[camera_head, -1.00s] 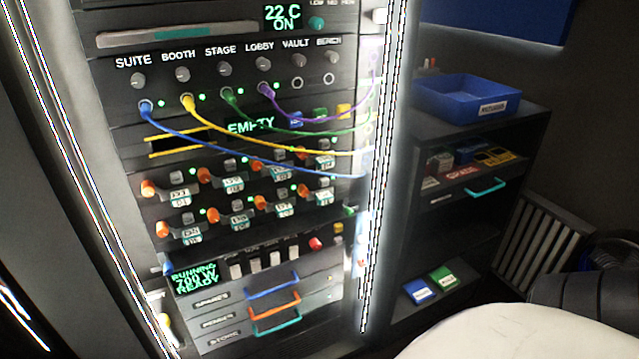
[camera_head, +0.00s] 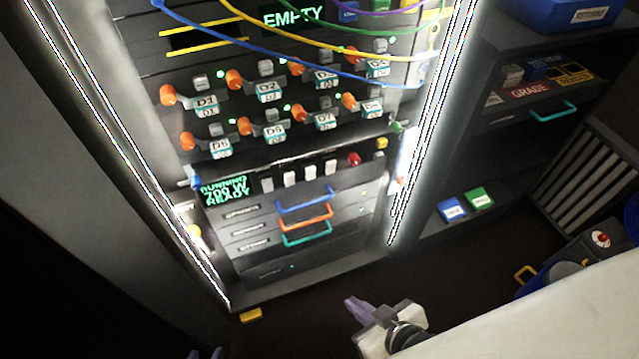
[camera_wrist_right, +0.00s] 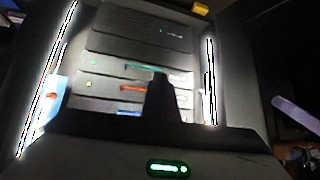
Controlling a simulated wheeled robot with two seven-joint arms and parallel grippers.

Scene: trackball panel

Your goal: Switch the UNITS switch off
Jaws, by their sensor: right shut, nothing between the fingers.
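The rack holds a power panel with a green display (camera_head: 225,190) that reads RUNNING, 700 W, READY. To its right is a row of white rocker switches (camera_head: 290,179), then a red button (camera_head: 354,159). The small labels above the switches are too blurred to read, so I cannot tell which is UNITS. My right gripper (camera_head: 357,309) is shut and empty, below and in front of the rack, apart from the switches. My left gripper (camera_head: 205,354) shows only its tips at the bottom edge; its opening is unclear. In the right wrist view, my right gripper (camera_wrist_right: 160,85) is dark against the drawers.
Drawers with blue, orange and teal handles (camera_head: 305,215) sit below the switches. Orange knobs and tagged modules (camera_head: 265,85) are above, with cables (camera_head: 300,70) hanging across. Bright strips (camera_head: 435,125) edge the rack. A shelf (camera_head: 440,228) stands right. A yellow block (camera_head: 250,315) lies at the rack's foot.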

